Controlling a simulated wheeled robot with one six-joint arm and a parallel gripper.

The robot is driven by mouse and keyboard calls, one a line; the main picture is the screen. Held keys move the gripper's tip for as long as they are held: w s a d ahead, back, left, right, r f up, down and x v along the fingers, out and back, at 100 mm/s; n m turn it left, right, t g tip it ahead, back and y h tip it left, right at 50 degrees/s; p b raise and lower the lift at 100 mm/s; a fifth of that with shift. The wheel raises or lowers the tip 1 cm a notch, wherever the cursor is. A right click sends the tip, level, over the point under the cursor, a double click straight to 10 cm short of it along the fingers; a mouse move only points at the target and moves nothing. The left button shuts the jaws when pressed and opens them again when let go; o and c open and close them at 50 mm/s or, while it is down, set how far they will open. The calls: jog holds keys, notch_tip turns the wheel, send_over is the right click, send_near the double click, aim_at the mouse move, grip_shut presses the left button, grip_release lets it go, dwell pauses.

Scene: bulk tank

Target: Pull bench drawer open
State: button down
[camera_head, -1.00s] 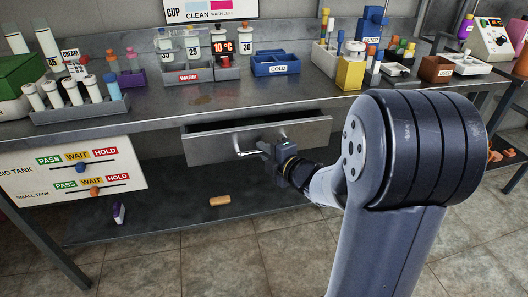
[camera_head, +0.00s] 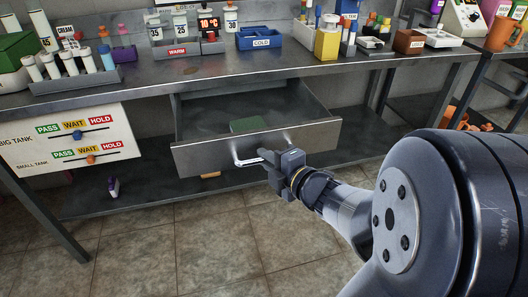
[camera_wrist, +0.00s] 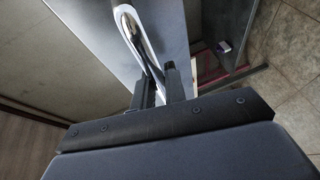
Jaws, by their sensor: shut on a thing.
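The bench drawer (camera_head: 190,157) is a grey metal drawer under the workbench, pulled well out. Its inside shows, with a green flat object (camera_head: 248,125) lying in it. A pale bar handle (camera_head: 247,162) is on the drawer front. My gripper (camera_head: 268,160) is shut on the handle, at its right part. In the wrist view the white handle (camera_wrist: 128,17) runs between the fingers of my gripper (camera_wrist: 160,82), and the drawer front is beside it. The exact finger contact is partly hidden.
The bench top (camera_head: 130,93) carries racks, bottles, a blue COLD tray (camera_head: 262,39) and a yellow container (camera_head: 327,43). A sign board with sliders (camera_head: 70,143) hangs left of the drawer. A lower shelf (camera_head: 150,185) lies beneath. The tiled floor in front is clear.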

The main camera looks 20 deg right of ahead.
jog(key=shift+s, duration=0.15)
jog(key=c, duration=1.5)
grip_release()
jog(key=shift+o, duration=0.2)
jog(key=p+v, duration=0.3)
jog(key=v, duration=0.7)
jog(key=shift+s+d, duration=0.2)
jog(key=shift+s, duration=0.15)
jog(key=shift+r, duration=0.1)
jog(key=shift+w, duration=0.15)
